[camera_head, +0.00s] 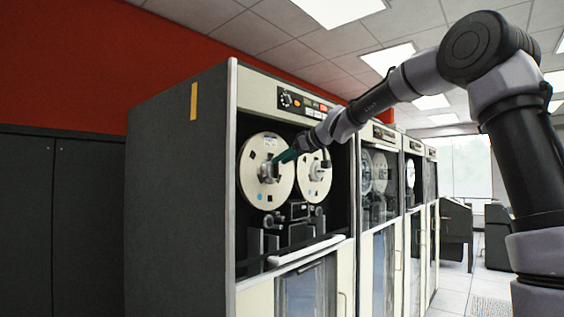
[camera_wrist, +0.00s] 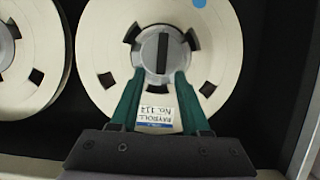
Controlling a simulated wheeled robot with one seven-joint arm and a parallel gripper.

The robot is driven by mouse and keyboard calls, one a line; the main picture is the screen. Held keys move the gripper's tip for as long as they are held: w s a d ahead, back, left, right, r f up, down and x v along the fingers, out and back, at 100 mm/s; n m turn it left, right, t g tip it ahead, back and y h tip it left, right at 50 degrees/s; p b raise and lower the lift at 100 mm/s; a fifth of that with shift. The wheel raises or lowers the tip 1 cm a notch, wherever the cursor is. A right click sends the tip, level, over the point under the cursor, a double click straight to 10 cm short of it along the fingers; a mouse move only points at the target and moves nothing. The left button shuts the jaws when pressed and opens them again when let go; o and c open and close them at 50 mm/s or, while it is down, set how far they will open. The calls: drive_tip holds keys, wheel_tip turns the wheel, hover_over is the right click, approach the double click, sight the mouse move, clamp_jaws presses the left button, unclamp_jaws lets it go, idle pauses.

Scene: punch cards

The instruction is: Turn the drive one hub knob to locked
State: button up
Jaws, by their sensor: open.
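The hub knob (camera_wrist: 162,53) is a grey round hub with a dark raised bar, at the centre of a cream reel. In the wrist view the bar stands upright. In the head view the hub knob (camera_head: 268,172) is on the left reel of the nearest tape drive, partly behind my gripper. My gripper (camera_wrist: 160,73) has two green fingers, open and empty, spread either side of the hub's lower part in the wrist view. The bar lies between and just beyond their tips; contact cannot be told. In the head view my gripper (camera_head: 279,160) reaches in from the right.
A white label (camera_wrist: 154,114) reading upside down lies on the reel between the fingers. A second reel (camera_head: 314,177) sits close to the right in the head view. A control panel (camera_head: 304,104) is above, and more drives (camera_head: 380,190) stand beyond.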

drive_tip(key=shift+w+a+f, duration=0.2)
drive_tip(key=shift+w+a, duration=0.1)
drive_tip(key=shift+a, duration=0.1)
clamp_jaws()
drive_tip(key=shift+w+d+f+m+g+y, duration=0.5)
drive_tip(key=shift+m+y, duration=0.6)
drive_tip(key=shift+m, duration=1.15)
drive_tip(key=shift+w+d+f+m+g+y, duration=0.25)
drive_tip(key=shift+f+m+g+y, duration=0.65)
drive_tip(key=shift+m, duration=1.3)
drive_tip(key=shift+w+d+f+m+g+y, duration=0.25)
drive_tip(key=shift+w+m+g+y, duration=0.3)
drive_tip(key=shift+m+y, duration=1.25)
drive_tip(key=shift+m+h, duration=0.5)
drive_tip(key=shift+m, duration=0.05)
